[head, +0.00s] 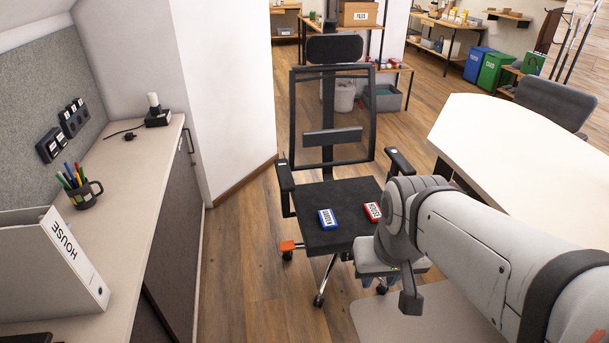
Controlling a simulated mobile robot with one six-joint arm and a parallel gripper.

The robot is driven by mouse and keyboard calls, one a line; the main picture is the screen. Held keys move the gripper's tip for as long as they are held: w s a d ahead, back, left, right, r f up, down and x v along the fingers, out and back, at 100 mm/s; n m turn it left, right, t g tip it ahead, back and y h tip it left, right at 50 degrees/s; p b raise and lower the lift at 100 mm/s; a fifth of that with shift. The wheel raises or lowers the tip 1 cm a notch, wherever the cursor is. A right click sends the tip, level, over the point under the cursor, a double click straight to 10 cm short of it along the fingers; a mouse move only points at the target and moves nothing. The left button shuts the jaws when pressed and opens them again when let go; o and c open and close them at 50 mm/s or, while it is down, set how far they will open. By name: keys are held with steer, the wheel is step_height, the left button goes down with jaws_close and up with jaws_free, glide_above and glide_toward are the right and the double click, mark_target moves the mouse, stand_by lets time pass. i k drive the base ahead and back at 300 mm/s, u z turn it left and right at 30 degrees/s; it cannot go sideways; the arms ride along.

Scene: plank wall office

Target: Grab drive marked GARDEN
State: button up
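Two small drives lie flat on the black seat of the office chair (330,195). One is a blue drive (327,219) with a white label, near the seat's front left. The other is a red drive (373,211) with a white label, to its right. The lettering is too small and slanted to read surely, so I cannot tell which is marked GARDEN. My arm comes in from the right, its wrist just right of the seat's front corner. My gripper (411,300) shows only in part below the wrist, apart from both drives; its fingers cannot be made out clearly.
The chair's armrests flank the seat, and its tall mesh back rises behind. A left-hand counter (135,190) holds a pen mug (84,195) and a binder marked HOUSE (75,255). A white table (520,145) stands at right. Wooden floor is clear between counter and chair.

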mark_target(329, 222)
steer(key=z, duration=0.15)
steer(key=i, duration=0.4)
steer(key=u, duration=0.25)
steer(key=k, duration=0.4)
steer(key=u, duration=1.3)
steer(key=i, duration=1)
steer(key=z, duration=0.95)
